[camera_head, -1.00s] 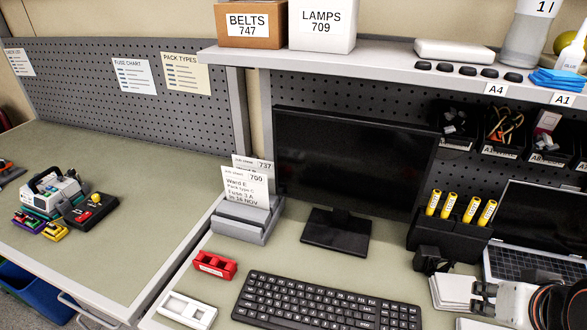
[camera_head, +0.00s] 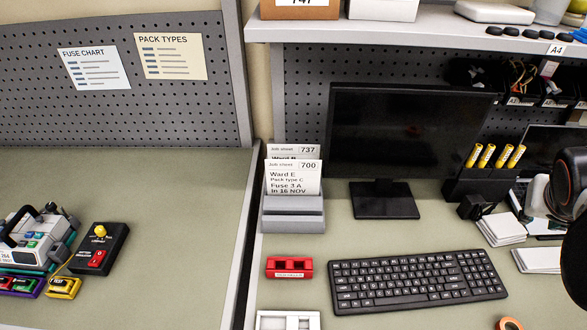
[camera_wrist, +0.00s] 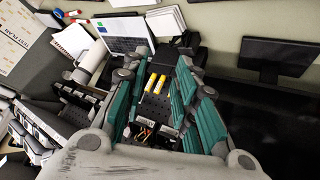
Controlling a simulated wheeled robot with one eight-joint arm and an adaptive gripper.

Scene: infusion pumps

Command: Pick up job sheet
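Job sheet 700 (camera_head: 292,178) is a white card reading "Ward E, Pack type C, Fuse 3 A, In 16 NOV". It stands upright in a grey holder (camera_head: 292,222) left of the monitor. Job sheet 737 (camera_head: 293,150) stands behind it, mostly hidden. My gripper (camera_wrist: 160,72) shows in the wrist view with its two teal-padded fingers spread apart and nothing held between them. In the head view only part of my arm shows at the right edge, well away from the sheets. The wrist view does not show the job sheets.
A monitor (camera_head: 405,130) stands right of the holder. A keyboard (camera_head: 418,280), a red block (camera_head: 289,267) and a white tray (camera_head: 262,320) lie in front. A shelf (camera_head: 420,35) overhangs the back. Yellow cylinders (camera_head: 492,157) stand in a black rack at right.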

